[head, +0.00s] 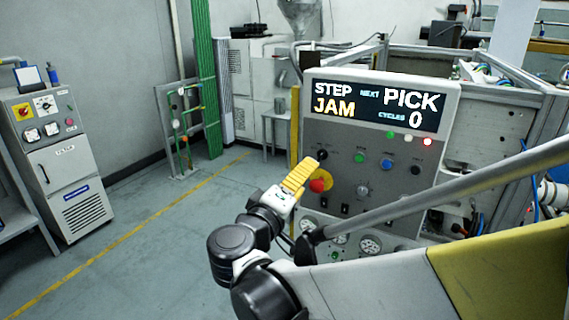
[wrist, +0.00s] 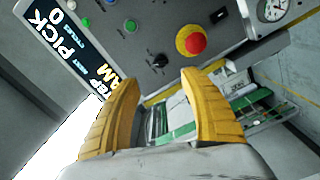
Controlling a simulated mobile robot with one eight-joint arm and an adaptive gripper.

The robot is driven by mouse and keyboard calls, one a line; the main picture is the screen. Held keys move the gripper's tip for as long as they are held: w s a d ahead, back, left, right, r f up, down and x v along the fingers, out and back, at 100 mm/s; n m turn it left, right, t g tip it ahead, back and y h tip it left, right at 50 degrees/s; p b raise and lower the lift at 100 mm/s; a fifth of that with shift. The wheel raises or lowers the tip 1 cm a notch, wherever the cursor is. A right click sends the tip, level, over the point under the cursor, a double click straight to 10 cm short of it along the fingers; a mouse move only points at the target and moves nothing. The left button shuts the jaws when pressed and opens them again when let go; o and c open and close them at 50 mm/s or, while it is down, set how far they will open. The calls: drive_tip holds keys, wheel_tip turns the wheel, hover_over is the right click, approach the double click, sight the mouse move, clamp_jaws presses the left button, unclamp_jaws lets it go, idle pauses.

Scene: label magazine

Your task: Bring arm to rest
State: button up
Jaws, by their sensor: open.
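My gripper (head: 299,177) is raised in front of the grey control panel (head: 337,135), on the left side of its face. Its yellow fingers point up and toward the panel, close to the red mushroom button (head: 318,186) in the head view. In the wrist view my gripper (wrist: 163,92) has its two fingers apart with nothing between them. The red button on its yellow disc (wrist: 195,42) shows beyond the right fingertip. I cannot tell the exact gap between fingers and panel.
The panel's display (head: 376,102) reads STEP JAM, PICK and CYCLES 0. Knobs, coloured buttons and gauges (head: 370,245) cover the panel. A grey metal frame (head: 512,88) stands behind it. A cabinet (head: 62,165) stands at far left. Open floor (head: 150,240) lies between.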

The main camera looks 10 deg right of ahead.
drive_tip(key=s+d+f+m+g+y, duration=0.3)
drive_tip(key=s+d+f+g, duration=0.3)
drive_tip(key=s+d+f, duration=0.3)
drive_tip(key=s+a+f+m+y, duration=0.1)
drive_tip(key=s+f+y, duration=0.2)
drive_tip(key=s, duration=0.2)
drive_tip(key=s+a+f+m+g+y+b, duration=0.1)
drive_tip(key=s+f+m+y, duration=0.1)
drive_tip(key=s, duration=0.4)
drive_tip(key=f+y, duration=0.1)
drive_tip(key=y, duration=0.1)
drive_tip(key=shift+s+a+f+y, duration=0.15)
drive_tip(key=shift+s+a+y, duration=0.15)
